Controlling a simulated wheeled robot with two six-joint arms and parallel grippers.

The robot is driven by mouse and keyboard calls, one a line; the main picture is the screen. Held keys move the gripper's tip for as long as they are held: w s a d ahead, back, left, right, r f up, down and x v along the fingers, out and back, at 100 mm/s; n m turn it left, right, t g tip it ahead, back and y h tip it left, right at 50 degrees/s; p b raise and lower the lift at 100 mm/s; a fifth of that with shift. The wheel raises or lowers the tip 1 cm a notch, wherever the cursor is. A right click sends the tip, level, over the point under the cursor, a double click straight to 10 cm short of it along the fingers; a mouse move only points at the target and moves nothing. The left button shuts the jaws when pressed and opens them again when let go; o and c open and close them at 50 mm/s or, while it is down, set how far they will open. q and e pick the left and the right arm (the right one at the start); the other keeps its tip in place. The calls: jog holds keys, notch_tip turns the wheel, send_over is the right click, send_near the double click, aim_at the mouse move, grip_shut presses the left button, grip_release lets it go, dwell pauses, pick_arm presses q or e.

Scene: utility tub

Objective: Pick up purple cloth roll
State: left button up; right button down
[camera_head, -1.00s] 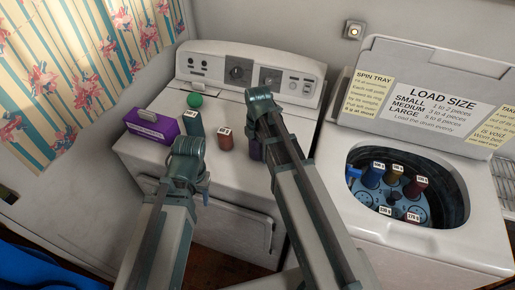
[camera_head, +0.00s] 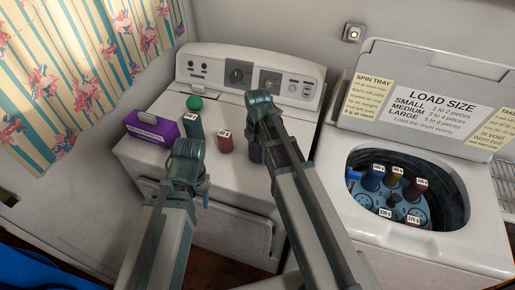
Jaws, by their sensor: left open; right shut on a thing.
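The purple cloth roll (camera_head: 255,153) stands on the white dryer top, mostly hidden behind my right arm. My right gripper (camera_head: 258,130) is over it and shut on it. Its fingertips are hidden by the wrist, and I cannot tell whether the roll is clear of the surface. My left gripper (camera_head: 203,192) is open and empty in front of the dryer's front edge. Its fingers are mostly hidden by its wrist.
A teal roll (camera_head: 194,126) and a reddish-brown roll (camera_head: 225,143) stand on the dryer (camera_head: 160,165), left of the purple one. The open washer (camera_head: 446,235) holds a blue spin tray (camera_head: 402,203) with several rolls.

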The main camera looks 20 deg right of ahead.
pick_arm(q)
jog(key=shift+r, duration=0.1)
pick_arm(e)
jog(key=shift+r, duration=0.1)
notch_tip(320, 180, up, 10)
jog(key=p, duration=1)
pick_arm(q)
notch_tip(320, 180, up, 10)
